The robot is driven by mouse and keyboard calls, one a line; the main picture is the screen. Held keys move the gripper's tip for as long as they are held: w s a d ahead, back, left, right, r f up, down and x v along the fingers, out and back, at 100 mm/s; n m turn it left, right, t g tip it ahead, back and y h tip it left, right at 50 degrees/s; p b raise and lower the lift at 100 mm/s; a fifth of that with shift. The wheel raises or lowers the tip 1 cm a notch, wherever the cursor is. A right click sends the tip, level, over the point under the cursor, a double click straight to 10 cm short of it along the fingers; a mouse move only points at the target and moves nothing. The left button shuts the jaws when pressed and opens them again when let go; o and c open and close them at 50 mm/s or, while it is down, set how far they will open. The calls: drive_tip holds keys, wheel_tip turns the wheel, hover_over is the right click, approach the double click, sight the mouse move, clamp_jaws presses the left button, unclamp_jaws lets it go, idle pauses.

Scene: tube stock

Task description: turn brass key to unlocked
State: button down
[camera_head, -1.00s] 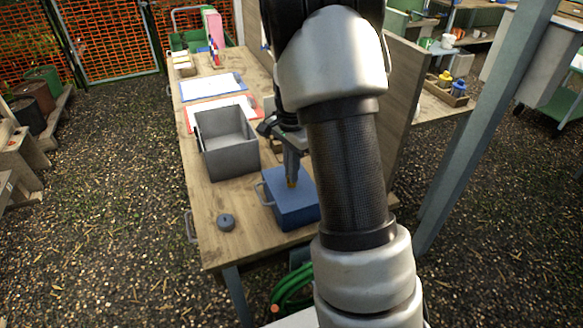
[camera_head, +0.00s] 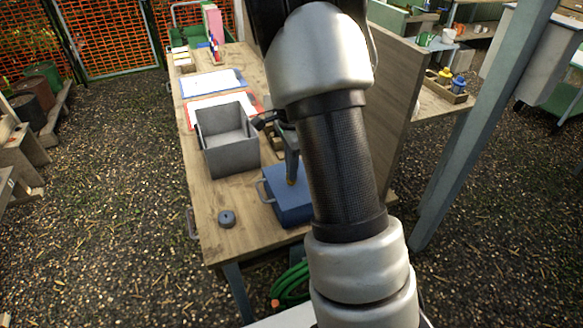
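A blue box (camera_head: 292,209) with a grey handle on its left side sits near the front of the wooden table. A small brass-coloured spot, which looks like the brass key (camera_head: 291,183), shows on top of it. My gripper (camera_head: 291,179) points down, with its fingertips right at the brass key. The fingers look like one narrow piece from here, so I cannot tell whether they are closed on the key. My arm hides the right part of the box. The key's angle is too small to read.
An open grey bin (camera_head: 230,158) stands behind and left of the box. A dark round puck (camera_head: 227,218) lies on the table (camera_head: 222,246) at the front left. Papers lie farther back. An upright wooden panel (camera_head: 398,95) stands right of my arm.

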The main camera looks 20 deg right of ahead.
drive_tip(key=c, duration=2)
unclamp_jaws()
drive_tip(key=shift+r, duration=0.1)
wheel_tip(320, 180, up, 17)
drive_tip(key=shift+r+p, duration=0.15)
drive_tip(key=shift+p, duration=0.35)
